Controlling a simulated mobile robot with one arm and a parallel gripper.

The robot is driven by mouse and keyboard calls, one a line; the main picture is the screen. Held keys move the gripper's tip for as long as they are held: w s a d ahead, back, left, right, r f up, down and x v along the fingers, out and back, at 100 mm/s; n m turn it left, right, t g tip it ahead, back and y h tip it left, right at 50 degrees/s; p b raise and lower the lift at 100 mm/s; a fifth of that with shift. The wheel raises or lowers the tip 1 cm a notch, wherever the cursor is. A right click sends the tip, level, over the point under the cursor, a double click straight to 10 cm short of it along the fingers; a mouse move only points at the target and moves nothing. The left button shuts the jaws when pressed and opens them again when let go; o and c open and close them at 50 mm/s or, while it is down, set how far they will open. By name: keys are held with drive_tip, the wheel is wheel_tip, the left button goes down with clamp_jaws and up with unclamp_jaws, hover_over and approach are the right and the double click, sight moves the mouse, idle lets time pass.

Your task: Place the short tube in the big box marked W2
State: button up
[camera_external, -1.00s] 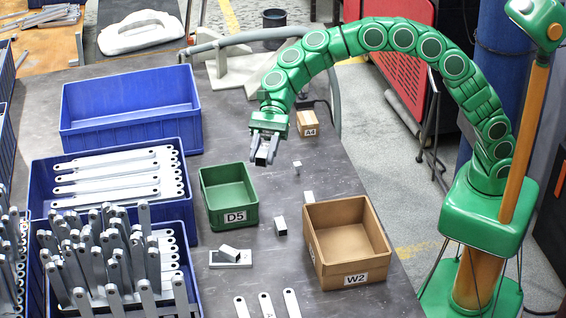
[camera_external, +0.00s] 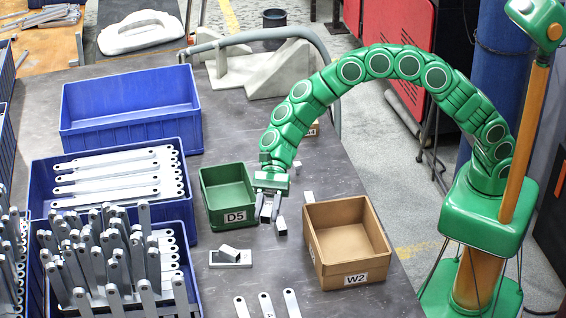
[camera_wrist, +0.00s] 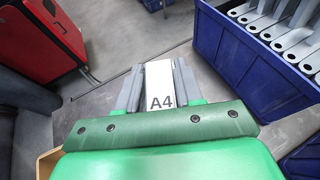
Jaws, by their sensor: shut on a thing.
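My gripper (camera_external: 267,212) is shut on a short grey-white tube (camera_external: 266,211). In the wrist view, the tube (camera_wrist: 159,88) lies between the two grey fingers (camera_wrist: 158,90), and its white face reads A4. The gripper hangs just right of the green box D5 and left of the big box. The big box marked W2 (camera_external: 318,244) is brown, open-topped and looks empty. It stands at the table's right edge, to the right of my gripper and apart from it.
A green box D5 (camera_external: 234,217) stands close left of the gripper. Small loose metal pieces lie nearby, one (camera_external: 281,227) just below right of the fingers, another (camera_external: 309,197) beside W2. Blue bins (camera_external: 130,131) fill the left. A small A4 box is partly behind my arm.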

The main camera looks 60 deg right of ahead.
wheel_tip(320, 180, down, 26)
drive_tip(key=shift+f, duration=0.15)
idle(0.9)
drive_tip(key=o, duration=1.1)
drive_tip(key=shift+f, duration=0.1)
drive_tip(key=shift+c, duration=0.2)
drive_tip(key=shift+w+d+r, duration=0.1)
drive_tip(key=shift+d+r, duration=0.1)
wheel_tip(320, 180, up, 4)
drive_tip(key=r, duration=0.1)
hover_over(275, 257)
drive_tip(key=shift+f, duration=0.25)
